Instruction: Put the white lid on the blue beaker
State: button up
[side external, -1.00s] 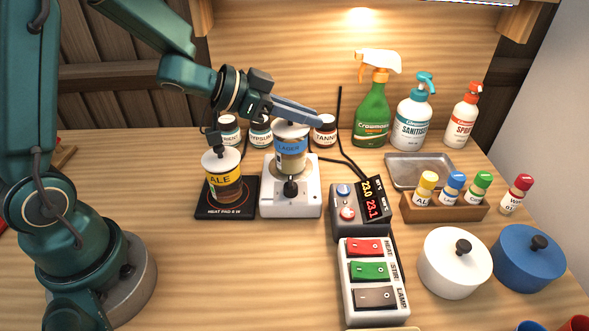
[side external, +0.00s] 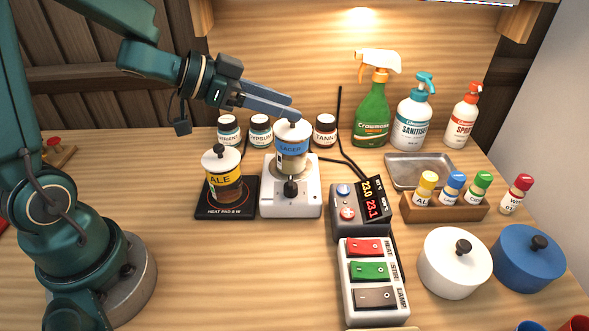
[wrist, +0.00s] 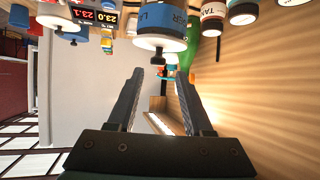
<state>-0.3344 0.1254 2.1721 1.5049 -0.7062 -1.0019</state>
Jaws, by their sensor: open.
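The blue beaker (side external: 290,148), with a blue LAGER label, stands upright on the white stirrer unit. The white lid (side external: 292,131), with a black knob, sits level on its mouth. In the wrist view the beaker (wrist: 160,18) appears upside down at the top, with the lid (wrist: 160,43) on it. My gripper (side external: 294,113) is open and empty, with its fingertips close to the lid's knob. In the wrist view the fingers (wrist: 160,72) are spread apart, and the knob shows just beyond the gap between the tips.
The ALE beaker (side external: 226,190), also with a white lid, stands on the black heat pad (side external: 207,213) to the left. Small jars (side external: 260,134) stand behind. The controller (side external: 344,217) and switch box (side external: 348,300) are at right.

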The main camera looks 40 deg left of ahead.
jog(key=s+a+r+n+t+y, duration=0.3)
jog(key=s+a+r+n+y, duration=0.15)
jog(key=a+r+y, duration=0.45)
jog(key=s+d+f+g+h, duration=0.1)
jog(key=s+d+f+g, duration=0.3)
jog(key=s, duration=0.3)
jog(key=s+d+f+n+g+h, duration=0.1)
jog(key=s+d+f+g+h, duration=0.1)
jog(key=s+d+f+g, duration=0.2)
jog(key=s+d, duration=0.2)
jog(key=s, duration=0.1)
jog(key=shift+f, duration=0.4)
